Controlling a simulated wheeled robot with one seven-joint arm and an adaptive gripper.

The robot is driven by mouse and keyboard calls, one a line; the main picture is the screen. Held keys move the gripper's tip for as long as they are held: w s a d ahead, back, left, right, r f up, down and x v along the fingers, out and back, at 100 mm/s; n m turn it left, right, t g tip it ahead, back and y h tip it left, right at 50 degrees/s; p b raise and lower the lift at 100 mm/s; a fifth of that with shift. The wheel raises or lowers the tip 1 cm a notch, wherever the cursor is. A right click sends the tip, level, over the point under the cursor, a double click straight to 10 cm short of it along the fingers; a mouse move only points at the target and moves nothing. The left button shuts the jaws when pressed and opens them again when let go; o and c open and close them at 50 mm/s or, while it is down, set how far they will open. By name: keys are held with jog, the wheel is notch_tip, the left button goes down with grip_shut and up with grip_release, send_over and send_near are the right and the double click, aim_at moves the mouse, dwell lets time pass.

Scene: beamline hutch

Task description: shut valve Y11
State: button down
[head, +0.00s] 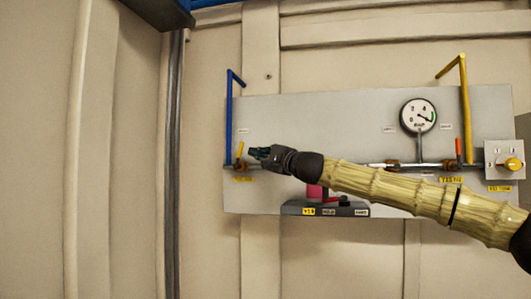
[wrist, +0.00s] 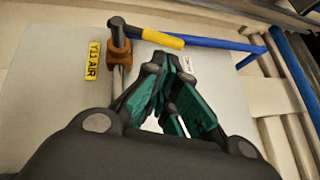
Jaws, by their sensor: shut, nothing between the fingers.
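Valve Y11 is at the left end of the pipe on the grey panel. Its yellow lever (head: 240,149) points up and slightly right, across the horizontal pipe, in the head view. The wrist view shows the lever's yellow grip (wrist: 163,39), the brass-brown body (wrist: 118,42) and the "Y11 AIR" label (wrist: 92,60). My gripper (head: 254,153) is just right of the lever in the head view, with its green-padded fingers (wrist: 167,62) shut and empty. In the wrist view the fingertips are close below the lever; whether they touch it I cannot tell.
A blue pipe (head: 228,110) rises at the panel's left edge.

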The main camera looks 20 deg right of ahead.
aim_at(240, 150)
jog(key=shift+p+x, duration=0.4)
jog(key=shift+x, duration=0.85)
jog(key=shift+w+a+r+b, duration=0.45)
jog(key=shift+a+r+b, duration=0.3)
jog(key=shift+b, duration=0.25)
jog(key=shift+d, duration=0.15)
jog(key=shift+s, duration=0.1)
